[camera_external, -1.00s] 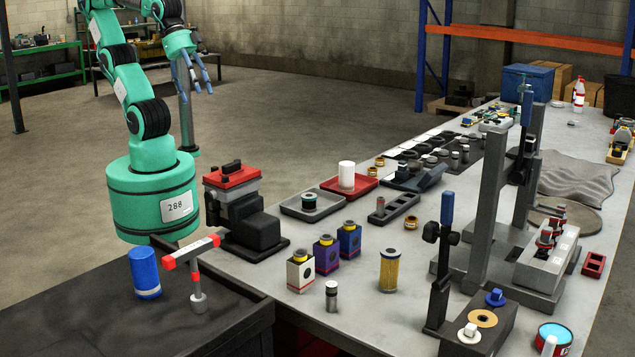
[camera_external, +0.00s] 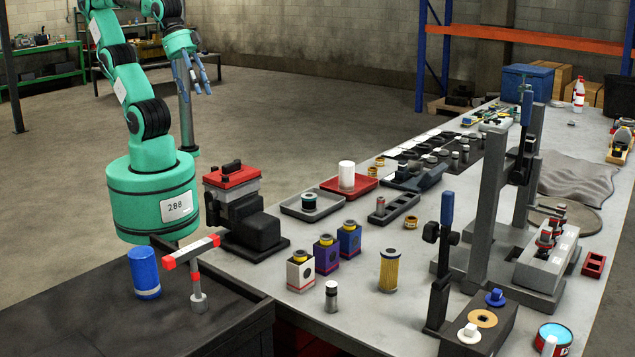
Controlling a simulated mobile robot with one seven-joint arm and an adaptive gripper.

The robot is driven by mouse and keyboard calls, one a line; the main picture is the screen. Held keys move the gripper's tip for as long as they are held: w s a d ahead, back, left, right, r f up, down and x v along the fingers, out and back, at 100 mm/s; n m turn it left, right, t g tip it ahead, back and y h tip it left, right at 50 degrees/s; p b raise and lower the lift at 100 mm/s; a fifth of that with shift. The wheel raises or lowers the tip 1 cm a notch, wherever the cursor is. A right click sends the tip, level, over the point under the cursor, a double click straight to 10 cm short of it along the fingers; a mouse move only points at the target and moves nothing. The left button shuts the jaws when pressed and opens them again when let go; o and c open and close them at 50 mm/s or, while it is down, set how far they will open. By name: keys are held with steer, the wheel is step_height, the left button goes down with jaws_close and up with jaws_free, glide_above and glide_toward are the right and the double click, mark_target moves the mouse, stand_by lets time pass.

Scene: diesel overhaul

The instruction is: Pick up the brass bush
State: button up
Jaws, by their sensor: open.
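A small brass-coloured ring (camera_external: 411,222), which looks like a brass bush, stands on the grey bench in front of a dark slotted tray. Two similar small brass-coloured pieces stand farther back, one by the red tray (camera_external: 372,171) and one behind it (camera_external: 380,161). I cannot tell for sure which is the brass bush. My gripper (camera_external: 201,88) is raised at the upper left, over the floor and well away from the bench. Its fingers are apart and hold nothing.
The bench (camera_external: 350,290) is crowded. Coloured boxes (camera_external: 326,254), a yellow filter (camera_external: 389,270) and a tall grey press frame (camera_external: 484,210) stand around the ring.

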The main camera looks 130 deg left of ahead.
steer(key=w+a+r+n+g+y+p, duration=0.15)
steer(key=w+a+r+p, duration=0.3)
steer(key=w+a, duration=0.75)
steer(key=w+a+f+n+g+p, duration=0.1)
steer(key=w+a+f, duration=0.1)
steer(key=w+a, duration=0.55)
steer(key=w+a+f+n+g+p, duration=0.1)
steer(key=w+a+f, duration=0.1)
steer(key=w+a, duration=0.6)
steer(key=w+a+f+p, duration=0.1)
steer(key=a+f, duration=0.3)
steer(key=a, duration=0.3)
steer(key=a+f+g+p, duration=0.1)
steer(key=a+f, duration=0.2)
steer(key=a, duration=0.4)
steer(key=w+a+f+p, duration=0.1)
steer(key=a+f+p, duration=0.1)
steer(key=a+f, duration=0.35)
steer(key=s+a+f+n+p, duration=0.1)
steer(key=s+a+f, duration=0.1)
steer(key=a+f, duration=0.4)
steer(key=s+a+f+n+g+h+p, duration=0.1)
steer(key=s+a+f, duration=0.2)
steer(key=a+f, duration=0.4)
steer(key=a, duration=0.5)
steer(key=shift+s+f, duration=0.2)
steer(key=shift+f, duration=0.05)
